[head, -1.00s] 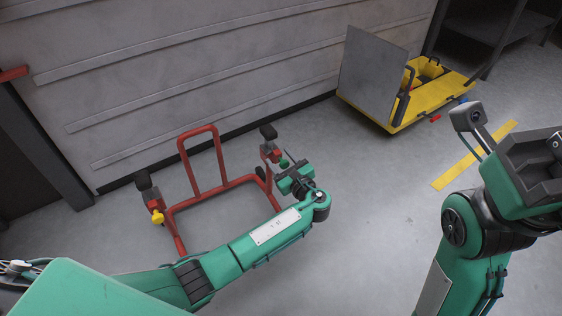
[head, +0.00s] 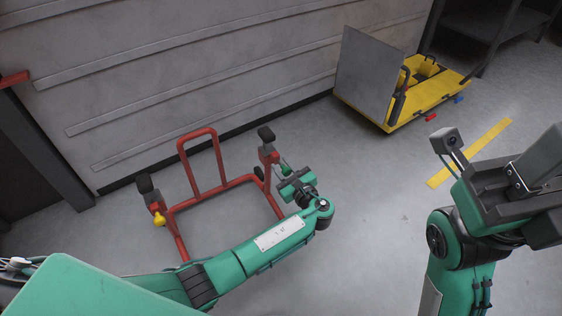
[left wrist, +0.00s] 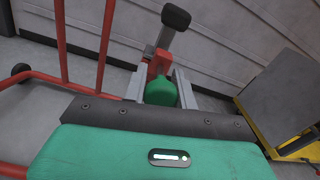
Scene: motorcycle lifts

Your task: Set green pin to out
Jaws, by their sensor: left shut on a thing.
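The green pin (head: 285,168) is on the right upright of the red motorcycle stand (head: 230,184), below a black pad. It also shows in the left wrist view, as a green knob (left wrist: 160,91) in front of the red upright. My left gripper (head: 288,177) is shut on the green pin, with one grey finger on each side of the knob. The pin's shaft is mostly hidden behind the knob. My right gripper (head: 525,180) is raised at the right edge of the head view, away from the stand; its fingertips cannot be made out clearly.
A yellow pin (head: 159,219) sits on the stand's left upright. A yellow lift (head: 433,98) with an upright grey panel (head: 368,75) stands back right. The grey wall (head: 240,60) is close behind the stand. The floor between stand and yellow lift is clear.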

